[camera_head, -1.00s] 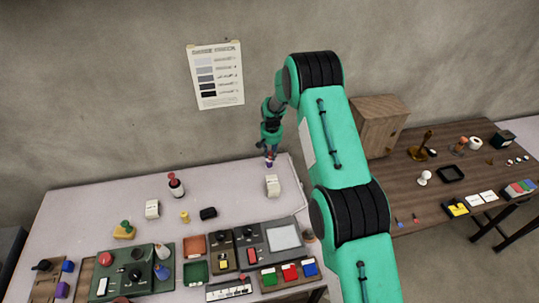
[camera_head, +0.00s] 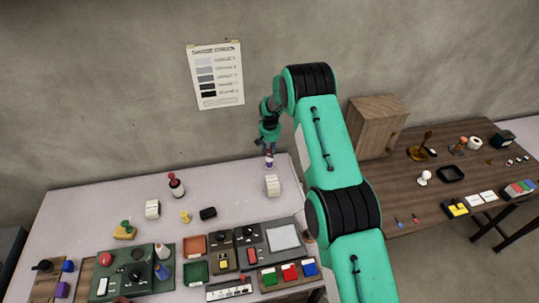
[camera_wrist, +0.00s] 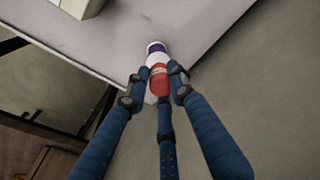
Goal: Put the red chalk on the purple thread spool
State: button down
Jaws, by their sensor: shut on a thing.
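The purple thread spool (camera_head: 269,161), with pale ends, stands near the back right of the pale table. It also shows in the wrist view (camera_wrist: 156,47), just beyond the fingertips. The red chalk (camera_wrist: 160,80) lies between my fingers in the wrist view, in line with the spool's pale end. I cannot tell whether the chalk touches the spool. My gripper (camera_wrist: 157,88) is shut on the red chalk. In the head view my gripper (camera_head: 267,146) is right above the spool, and the chalk is too small there to make out clearly.
A white block (camera_head: 272,186) stands close in front of the spool. A dark red bottle (camera_head: 176,186), a black item (camera_head: 208,213) and a yellow piece (camera_head: 185,217) stand farther left. The wall is close behind. The table's right edge is near.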

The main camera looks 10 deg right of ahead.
jog(key=shift+f, duration=1.05)
jog(key=shift+f, duration=0.1)
jog(key=c, duration=1.5)
grip_release()
jog(key=shift+s+r, duration=0.2)
jog(key=shift+r, duration=1.85)
jog(key=shift+s+r, duration=0.2)
jog(key=shift+r, duration=1.8)
jog(key=shift+s+r, duration=0.2)
jog(key=shift+r, duration=1.85)
